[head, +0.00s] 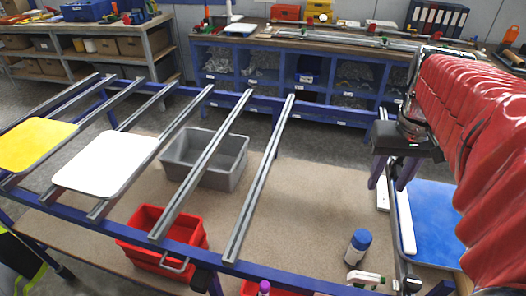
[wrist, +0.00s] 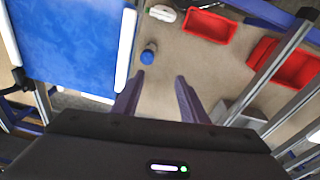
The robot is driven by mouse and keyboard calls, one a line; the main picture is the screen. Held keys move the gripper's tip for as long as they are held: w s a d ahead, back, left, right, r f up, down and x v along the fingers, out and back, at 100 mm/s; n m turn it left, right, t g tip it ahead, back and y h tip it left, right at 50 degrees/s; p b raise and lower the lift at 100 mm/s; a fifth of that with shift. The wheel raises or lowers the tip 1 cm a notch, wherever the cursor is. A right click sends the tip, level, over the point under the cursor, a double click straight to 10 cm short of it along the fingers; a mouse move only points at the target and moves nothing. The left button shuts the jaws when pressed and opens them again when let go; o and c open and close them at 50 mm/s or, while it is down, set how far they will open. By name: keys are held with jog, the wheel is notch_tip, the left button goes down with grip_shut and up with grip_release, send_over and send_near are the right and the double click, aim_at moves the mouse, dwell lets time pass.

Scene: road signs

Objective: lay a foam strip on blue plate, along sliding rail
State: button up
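The blue plate (head: 440,222) lies at the right in the head view, partly hidden by my arm; it fills the upper left of the wrist view (wrist: 70,45). A white foam strip (head: 405,218) runs along its left edge, beside a rail; white strips show along both sides of the plate in the wrist view, at left (wrist: 11,32) and right (wrist: 125,48). A shorter white piece (head: 382,195) shows left of the rail in the head view. My gripper (wrist: 160,90) is open and empty, its fingers apart above the brown surface, beside the plate; it also shows in the head view (head: 393,178).
Red bins (head: 160,238) and a grey bin (head: 205,158) sit under the rails (head: 262,180). White (head: 105,163) and yellow (head: 35,145) plates lie at left.

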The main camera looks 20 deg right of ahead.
jog(key=a+f+n+t, duration=0.2)
jog(key=a, duration=0.9)
jog(key=a+f+n+t, duration=0.2)
jog(key=a, duration=0.9)
jog(key=shift+s+n+y, duration=0.3)
jog(key=shift+s+y, duration=0.1)
